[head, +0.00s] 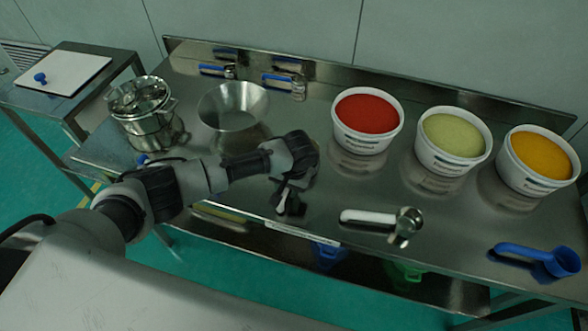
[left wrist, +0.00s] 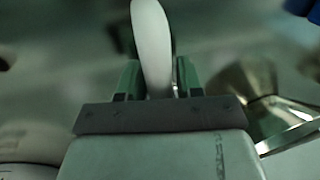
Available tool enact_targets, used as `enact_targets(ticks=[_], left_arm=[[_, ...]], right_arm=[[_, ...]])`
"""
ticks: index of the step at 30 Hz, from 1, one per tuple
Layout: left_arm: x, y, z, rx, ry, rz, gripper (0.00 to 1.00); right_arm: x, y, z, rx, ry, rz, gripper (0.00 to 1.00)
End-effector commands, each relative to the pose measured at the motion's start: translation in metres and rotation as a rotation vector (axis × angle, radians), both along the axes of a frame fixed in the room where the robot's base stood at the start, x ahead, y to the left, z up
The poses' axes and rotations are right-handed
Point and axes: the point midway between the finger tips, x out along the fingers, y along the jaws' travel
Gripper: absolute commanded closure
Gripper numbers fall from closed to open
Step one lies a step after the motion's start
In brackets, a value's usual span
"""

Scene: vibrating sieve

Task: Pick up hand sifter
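My left gripper (head: 290,203) points down just above the steel table, near its front edge. A white handle (left wrist: 153,45), likely the hand sifter's, lies between its two fingers in the left wrist view (left wrist: 158,80). Little or no gap shows beside the handle, and I cannot tell whether the fingers press on it. In the head view only a small white part (head: 282,198) shows at the fingers; my wrist hides most of it. A scoop with a white handle and metal cup (head: 385,219) lies to the right, apart from the gripper. My right gripper is not in view.
Behind the gripper are a steel funnel-like bowl (head: 232,107) and stacked steel pots (head: 145,112). Tubs of red (head: 366,143), green (head: 452,160) and orange (head: 541,178) powder stand at the right. A blue scoop (head: 540,258) lies front right.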

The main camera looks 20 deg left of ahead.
Motion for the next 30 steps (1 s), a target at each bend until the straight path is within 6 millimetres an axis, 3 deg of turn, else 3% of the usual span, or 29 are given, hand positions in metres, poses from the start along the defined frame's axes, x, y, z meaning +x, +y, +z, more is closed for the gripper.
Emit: enact_targets(ticks=[9,16,30], left_arm=[[0.0,0.001,-0.007,-0.001,-0.001,-0.001,0.64],[0.0,0.001,-0.006,-0.001,-0.001,-0.001,1.0],[0.001,0.001,0.004,-0.002,-0.004,-0.001,1.0]], right_arm=[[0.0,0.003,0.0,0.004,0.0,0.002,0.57],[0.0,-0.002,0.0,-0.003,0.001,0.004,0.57],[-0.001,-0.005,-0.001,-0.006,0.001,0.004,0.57]])
